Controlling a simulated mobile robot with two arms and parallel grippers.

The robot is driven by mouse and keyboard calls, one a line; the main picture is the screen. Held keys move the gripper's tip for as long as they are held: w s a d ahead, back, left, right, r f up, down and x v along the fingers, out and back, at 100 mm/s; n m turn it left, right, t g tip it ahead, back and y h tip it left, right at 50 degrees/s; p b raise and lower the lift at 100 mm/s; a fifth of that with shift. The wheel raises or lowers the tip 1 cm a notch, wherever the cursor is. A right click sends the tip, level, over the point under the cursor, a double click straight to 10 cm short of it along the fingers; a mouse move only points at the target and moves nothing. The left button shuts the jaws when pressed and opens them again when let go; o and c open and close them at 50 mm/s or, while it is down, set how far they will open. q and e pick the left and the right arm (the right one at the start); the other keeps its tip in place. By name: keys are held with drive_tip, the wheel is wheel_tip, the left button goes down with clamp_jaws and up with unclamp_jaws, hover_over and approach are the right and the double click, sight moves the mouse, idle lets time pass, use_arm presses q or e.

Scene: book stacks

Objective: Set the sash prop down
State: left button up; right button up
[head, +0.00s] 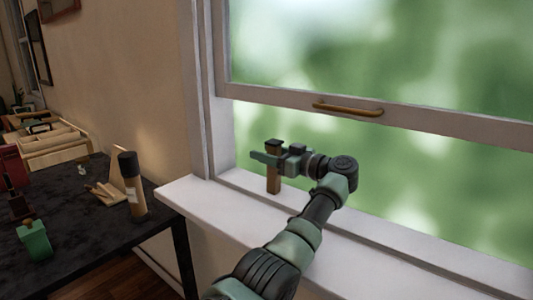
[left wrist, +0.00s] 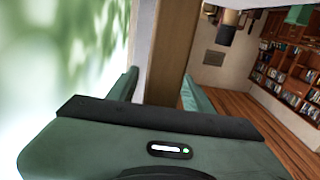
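The sash prop (head: 273,181) is a short brown wooden post with a dark cap, upright at the window opening. Its lower end meets the window sill (head: 235,205) in the picture, and its cap is below the raised sash (head: 290,97), apart from it. My left gripper (head: 268,159) is around the prop's upper part. In the left wrist view the prop (left wrist: 173,50) runs between the two fingers, with a gap visible by the left finger, so the gripper looks open. Whether the right finger touches it is unclear. My right gripper is out of view.
A brass handle (head: 347,109) is on the sash's lower rail. A dark table (head: 85,225) at left holds a black-capped bottle (head: 132,185), a green container (head: 34,240) and small wooden pieces. The sill to the right of the prop is clear apart from my arm above it.

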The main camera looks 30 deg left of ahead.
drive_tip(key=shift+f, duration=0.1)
use_arm(q)
drive_tip(key=shift+d+r, duration=0.1)
drive_tip(key=shift+d, duration=1.1)
drive_tip(key=d, duration=0.9)
drive_tip(key=shift+s+d, duration=0.35)
drive_tip(key=shift+s, duration=0.1)
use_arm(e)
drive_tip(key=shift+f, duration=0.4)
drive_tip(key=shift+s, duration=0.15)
